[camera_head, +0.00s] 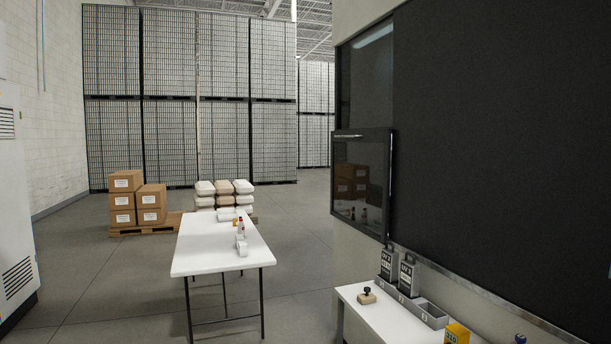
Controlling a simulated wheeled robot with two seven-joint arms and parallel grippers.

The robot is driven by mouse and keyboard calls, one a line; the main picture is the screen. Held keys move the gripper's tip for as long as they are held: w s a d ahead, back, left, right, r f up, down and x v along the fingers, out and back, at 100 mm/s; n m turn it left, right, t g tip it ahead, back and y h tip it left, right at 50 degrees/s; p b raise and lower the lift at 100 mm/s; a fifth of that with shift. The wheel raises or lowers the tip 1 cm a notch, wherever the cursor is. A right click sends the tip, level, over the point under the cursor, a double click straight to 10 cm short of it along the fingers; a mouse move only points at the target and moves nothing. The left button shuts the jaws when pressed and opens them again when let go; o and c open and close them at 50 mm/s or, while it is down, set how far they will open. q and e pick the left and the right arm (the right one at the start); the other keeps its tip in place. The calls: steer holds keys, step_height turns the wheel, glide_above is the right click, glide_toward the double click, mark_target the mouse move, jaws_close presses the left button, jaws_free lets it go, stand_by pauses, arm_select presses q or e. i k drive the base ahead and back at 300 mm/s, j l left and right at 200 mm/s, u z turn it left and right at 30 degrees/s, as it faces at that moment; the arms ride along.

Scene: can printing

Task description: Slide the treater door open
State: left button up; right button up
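The door I take for the treater door is a dark glass panel in a black frame (360,182), on the wall right of centre. A thin light bar runs along its top, and a vertical metal bar shows near its right edge. The glass reflects boxes and bottles. Whether the door is shut or partly open I cannot tell. Neither of my grippers is in view.
A large black panel (500,130) fills the right. Below it a white bench (385,318) holds a stamp (366,296), grey bins (428,313) and a yellow box (456,333). A white table (205,256) stands left of centre. Boxes (122,198) sit on a pallet behind. Floor between is clear.

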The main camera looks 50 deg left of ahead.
mark_target(360, 159)
steer(key=u, duration=1.45)
steer(key=i+j+u, duration=0.3)
steer(key=i, duration=0.55)
steer(key=i+u, duration=0.3)
steer(key=i, duration=0.55)
